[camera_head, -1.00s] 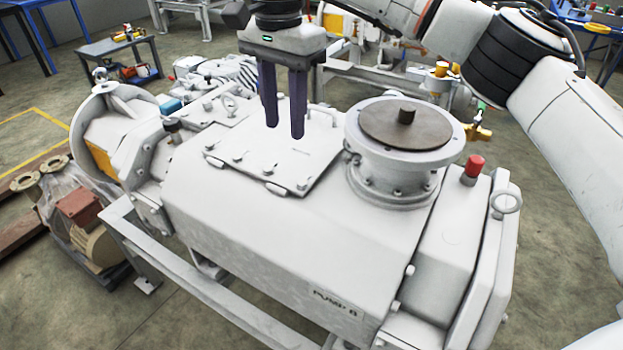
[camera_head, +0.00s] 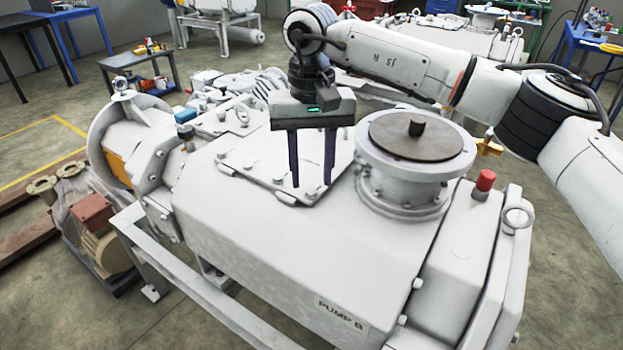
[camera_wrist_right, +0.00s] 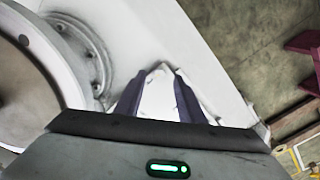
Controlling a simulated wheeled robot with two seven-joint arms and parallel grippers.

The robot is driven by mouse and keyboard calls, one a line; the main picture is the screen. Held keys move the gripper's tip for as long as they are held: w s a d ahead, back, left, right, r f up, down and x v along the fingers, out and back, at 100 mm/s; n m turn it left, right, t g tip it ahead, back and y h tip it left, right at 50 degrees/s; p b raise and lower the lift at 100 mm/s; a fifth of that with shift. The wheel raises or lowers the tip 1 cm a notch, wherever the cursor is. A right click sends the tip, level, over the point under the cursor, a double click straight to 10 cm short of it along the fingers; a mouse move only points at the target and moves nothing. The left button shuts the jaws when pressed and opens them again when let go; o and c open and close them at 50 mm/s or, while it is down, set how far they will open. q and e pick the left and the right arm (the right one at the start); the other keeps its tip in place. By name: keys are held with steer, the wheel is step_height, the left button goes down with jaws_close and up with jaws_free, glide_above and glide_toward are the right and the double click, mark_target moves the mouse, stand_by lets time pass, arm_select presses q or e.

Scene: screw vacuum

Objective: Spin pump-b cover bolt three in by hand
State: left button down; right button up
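Pump B (camera_head: 300,255) is a large white housing with a "PUMP B" label on its front. Its flat cover plate (camera_head: 250,150) lies on top, with several small bolts along the near edge, one of them a cover bolt (camera_head: 248,168). I cannot tell which is bolt three. My right gripper (camera_head: 311,185) points down at the plate's near right corner, its two dark fingers apart. In the right wrist view the fingers (camera_wrist_right: 158,80) straddle the white plate corner; no bolt shows clearly between them. Contact with the plate cannot be told. My left gripper is out of view.
A round flange (camera_head: 416,140) with a brown disc and knob stands close right of the gripper. A red-capped fitting (camera_head: 484,181) and a lifting ring (camera_head: 517,217) are farther right. A small motor unit (camera_head: 100,235) sits on the floor at left.

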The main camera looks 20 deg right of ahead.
steer(key=shift+f, duration=1.05)
jaws_close()
steer(key=shift+m, duration=0.3)
